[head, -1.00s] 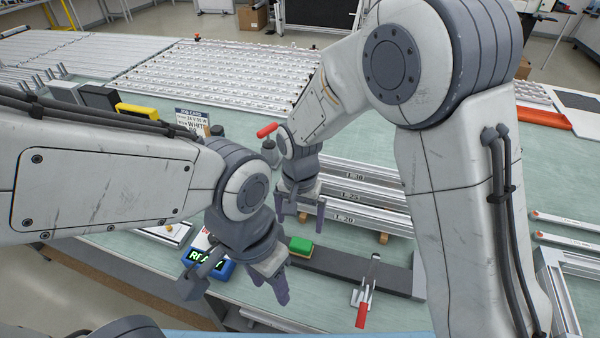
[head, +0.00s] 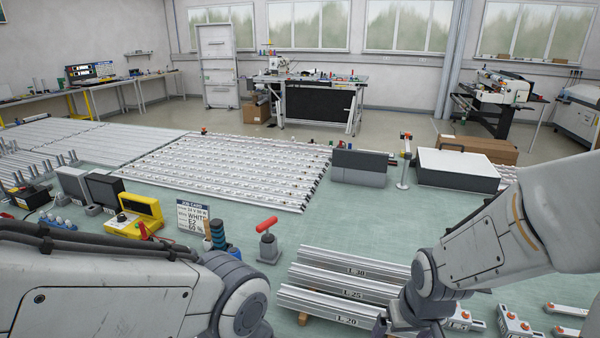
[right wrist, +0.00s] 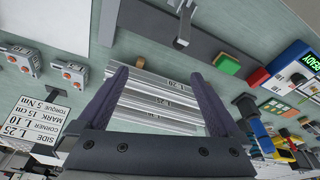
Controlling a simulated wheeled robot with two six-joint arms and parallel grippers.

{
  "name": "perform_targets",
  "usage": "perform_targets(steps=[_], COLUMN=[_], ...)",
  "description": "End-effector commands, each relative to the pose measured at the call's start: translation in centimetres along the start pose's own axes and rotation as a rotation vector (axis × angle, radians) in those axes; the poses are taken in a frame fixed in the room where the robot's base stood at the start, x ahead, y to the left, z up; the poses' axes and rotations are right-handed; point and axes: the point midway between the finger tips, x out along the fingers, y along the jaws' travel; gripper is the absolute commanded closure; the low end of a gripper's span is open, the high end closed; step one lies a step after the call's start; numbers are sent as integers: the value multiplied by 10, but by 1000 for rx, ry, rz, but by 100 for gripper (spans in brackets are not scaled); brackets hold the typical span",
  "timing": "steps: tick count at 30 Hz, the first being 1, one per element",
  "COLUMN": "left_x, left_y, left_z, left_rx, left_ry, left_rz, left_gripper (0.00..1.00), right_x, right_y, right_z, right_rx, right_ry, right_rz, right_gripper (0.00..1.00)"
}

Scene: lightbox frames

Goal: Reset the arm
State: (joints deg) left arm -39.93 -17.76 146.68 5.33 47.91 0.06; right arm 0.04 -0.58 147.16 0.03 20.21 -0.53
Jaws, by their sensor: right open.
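My right arm comes in from the right in the head view. Its gripper (head: 382,326) is near the right end of the aluminium profiles marked L 30, L 25 and L 20 (head: 345,292), partly cut off by the lower edge. In the right wrist view the right gripper (right wrist: 160,82) has its two dark fingers wide apart with nothing held. The profiles (right wrist: 160,104) lie on the bench below, seen between the fingers. My left arm (head: 110,290) lies low at the left of the head view. Its gripper is below the frame.
A red-handled tool (head: 267,240), a job card (head: 193,218) and a yellow device (head: 135,215) stand on the green bench. The right wrist view shows a green block (right wrist: 228,64), a toggle clamp (right wrist: 184,22) and a READY display (right wrist: 292,62).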

Motion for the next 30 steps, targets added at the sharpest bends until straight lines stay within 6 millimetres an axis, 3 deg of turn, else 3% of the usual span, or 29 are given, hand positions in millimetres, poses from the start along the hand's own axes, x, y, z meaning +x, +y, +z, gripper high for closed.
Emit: perform_targets(steps=[11, 17, 21, 25, 30], left_x=[0, 0, 0, 0, 0], left_y=[0, 0, 0, 0, 0], left_z=[0, 0, 0, 0, 0], left_rx=[0, 0, 0, 0, 0], left_ry=[0, 0, 0, 0, 0], left_rz=[0, 0, 0, 0, 0], left_gripper=[50, 50, 50, 50, 50], right_x=[-25, -47, -67, -82, -88], right_y=[-60, -98, -123, -136, -139], right_z=[21, 51, 81, 106, 117], right_rx=[-187, -343, -480, -580, -618], right_ry=[-51, -99, -141, -177, -194], right_rz=[-59, -102, -135, -154, -161], right_gripper=[0, 0, 0, 0, 0])
